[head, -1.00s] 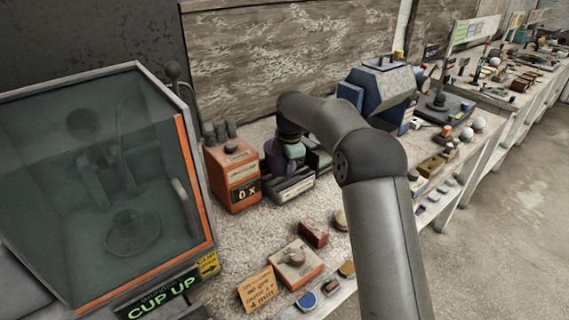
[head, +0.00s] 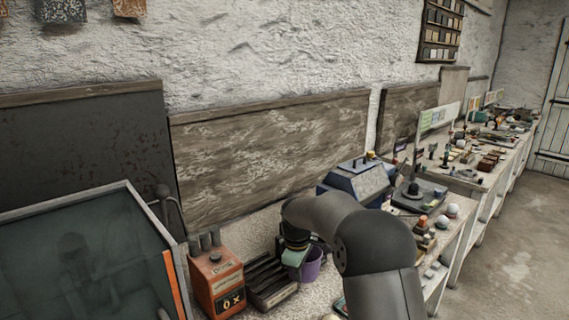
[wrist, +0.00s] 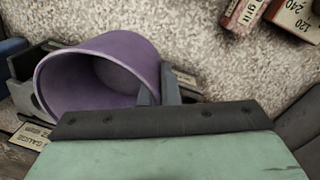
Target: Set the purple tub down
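The purple tub (wrist: 115,70) lies across the upper left of the wrist view, its open mouth facing left. It looks empty. In the head view the tub (head: 311,268) is just right of the black slotted rack, partly hidden by my wrist. My gripper (wrist: 159,92) has its two grey fingers close together at the tub's wall, one on each side of the rim, pinching it. In the head view my gripper (head: 294,255) is over the tub's left side. Whether the tub's base touches the bench cannot be told.
The black slotted rack (head: 268,281) stands close left of the tub, with an orange box (head: 217,284) beyond it. A blue machine (head: 357,180) stands behind to the right. Grit blocks (wrist: 243,14) lie at the wrist view's top right. Speckled bench between is clear.

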